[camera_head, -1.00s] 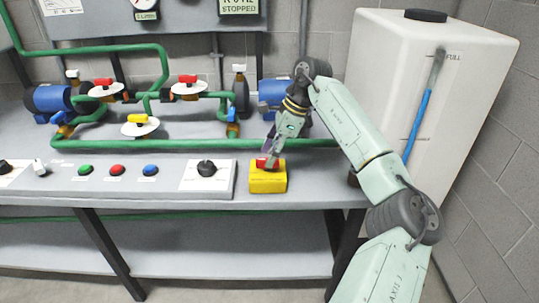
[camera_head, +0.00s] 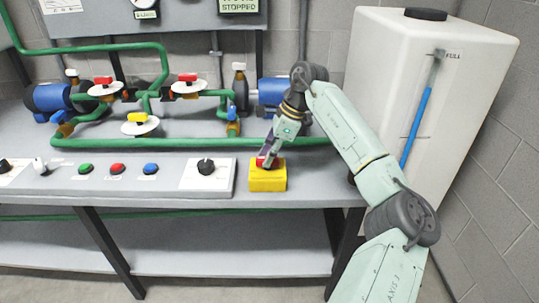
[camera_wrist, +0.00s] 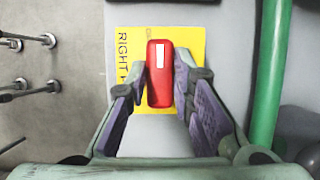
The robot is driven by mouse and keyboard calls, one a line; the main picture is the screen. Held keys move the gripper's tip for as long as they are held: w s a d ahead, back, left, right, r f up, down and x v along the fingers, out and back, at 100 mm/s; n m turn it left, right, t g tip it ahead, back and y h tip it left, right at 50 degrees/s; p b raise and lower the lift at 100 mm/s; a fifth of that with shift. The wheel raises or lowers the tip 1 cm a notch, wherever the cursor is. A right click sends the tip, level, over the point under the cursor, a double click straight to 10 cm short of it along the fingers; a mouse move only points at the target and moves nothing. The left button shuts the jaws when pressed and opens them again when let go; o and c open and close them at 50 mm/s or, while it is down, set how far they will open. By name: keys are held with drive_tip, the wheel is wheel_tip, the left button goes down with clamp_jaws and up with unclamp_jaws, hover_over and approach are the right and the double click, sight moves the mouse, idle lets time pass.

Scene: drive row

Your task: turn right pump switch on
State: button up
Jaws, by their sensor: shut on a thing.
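The right pump switch is a yellow box (camera_head: 267,181) at the right end of the bench, with a red handle (camera_wrist: 160,85) on its top. In the wrist view its yellow plate (camera_wrist: 190,38) carries the word "RIGHT" and further lettering that is partly hidden. The red handle bears a white mark near one end. My gripper (camera_wrist: 160,88) is shut on the red handle, with one finger on each side of it. In the head view my gripper (camera_head: 269,160) comes down onto the box from above and hides most of the handle.
A panel with a black knob (camera_head: 206,167) and green, red and blue buttons (camera_head: 118,169) lies left of the box. Green pipes (camera_head: 200,143) with valves run behind. A white tank (camera_head: 440,70) stands at the right. A green pipe (camera_wrist: 268,75) passes close to my gripper.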

clamp_jaws()
drive_tip(key=shift+m+b, duration=0.3)
drive_tip(key=m+b, duration=0.1)
drive_tip(key=m+t+b, duration=0.1)
drive_tip(key=shift+s+f+m, duration=0.15)
drive_tip(key=shift+f+m, duration=0.05)
drive_tip(key=shift+m, duration=0.1)
drive_tip(key=m+t+b, duration=0.1)
drive_tip(key=m+b, duration=0.1)
drive_tip(key=m+t+h+b, duration=0.1)
drive_tip(key=m+b, duration=0.1)
drive_tip(key=m, duration=0.1)
drive_tip(key=shift+s, duration=0.1)
drive_tip(key=m+h+b, duration=0.1)
drive_tip(key=m+b, duration=0.1)
drive_tip(key=m, duration=0.1)
drive_tip(key=m+t+h+b, duration=0.1)
drive_tip(key=m+b, duration=0.1)
drive_tip(key=shift+a+m+b, duration=0.15)
drive_tip(key=shift+m+b, duration=0.2)
drive_tip(key=shift+m, duration=0.05)
drive_tip(key=shift+s+a+r+m+h+b, duration=0.1)
drive_tip(key=shift+m+h+b, duration=0.25)
drive_tip(key=shift+m+b, duration=0.45)
drive_tip(key=shift+r+m+h+b, duration=0.1)
drive_tip(key=shift+m+h+b, duration=0.3)
drive_tip(key=shift+m, duration=0.7)
